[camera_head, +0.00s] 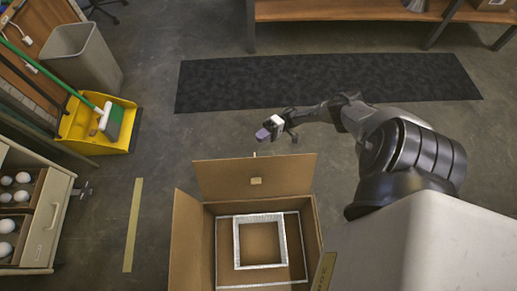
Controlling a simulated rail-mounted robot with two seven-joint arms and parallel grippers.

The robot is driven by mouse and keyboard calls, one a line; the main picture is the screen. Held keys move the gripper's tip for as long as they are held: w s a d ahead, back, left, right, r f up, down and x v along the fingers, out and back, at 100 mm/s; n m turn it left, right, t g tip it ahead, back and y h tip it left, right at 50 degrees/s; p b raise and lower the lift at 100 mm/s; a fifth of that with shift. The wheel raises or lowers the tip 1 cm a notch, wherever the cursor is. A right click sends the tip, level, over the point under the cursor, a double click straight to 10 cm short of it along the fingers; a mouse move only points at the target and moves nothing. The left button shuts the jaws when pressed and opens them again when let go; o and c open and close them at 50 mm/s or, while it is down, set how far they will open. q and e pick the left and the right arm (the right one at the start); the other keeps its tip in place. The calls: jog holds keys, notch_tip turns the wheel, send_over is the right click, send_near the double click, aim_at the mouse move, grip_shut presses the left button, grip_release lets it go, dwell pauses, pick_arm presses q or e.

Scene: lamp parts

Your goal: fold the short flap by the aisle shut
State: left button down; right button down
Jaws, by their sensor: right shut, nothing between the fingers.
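An open cardboard box (202,240) stands at the bottom middle of the head view, with a white-edged square frame (236,246) inside it. Its far flap (225,178) stands up and leans outward, with a small tan patch (256,181) on its face. A left flap (185,235) also stands open. On the right, a flap or wall (312,228) shows partly beside my arm. My right gripper (264,134) is beyond the far flap, above the floor, shut and empty, apart from the cardboard. My left gripper is not in view.
A dark mat (320,82) lies on the floor behind. A yellow dustpan (85,125) with a green broom and a grey bin (85,58) stand at the left. A drawer cabinet (50,215) with white bulbs is at the lower left. A yellow floor stripe (133,225) runs beside the box.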

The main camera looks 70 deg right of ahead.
jog(key=s+d+r+g+y, duration=0.2)
jog(key=s+d, duration=0.1)
jog(key=s, duration=0.1)
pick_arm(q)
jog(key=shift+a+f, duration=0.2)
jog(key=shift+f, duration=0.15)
pick_arm(e)
jog(key=w+a+r, duration=0.1)
jog(key=a+r, duration=0.3)
jog(key=a, duration=0.8)
jog(key=shift+w+m, duration=0.3)
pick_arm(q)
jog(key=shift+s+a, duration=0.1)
pick_arm(e)
jog(key=shift+a+r, duration=0.1)
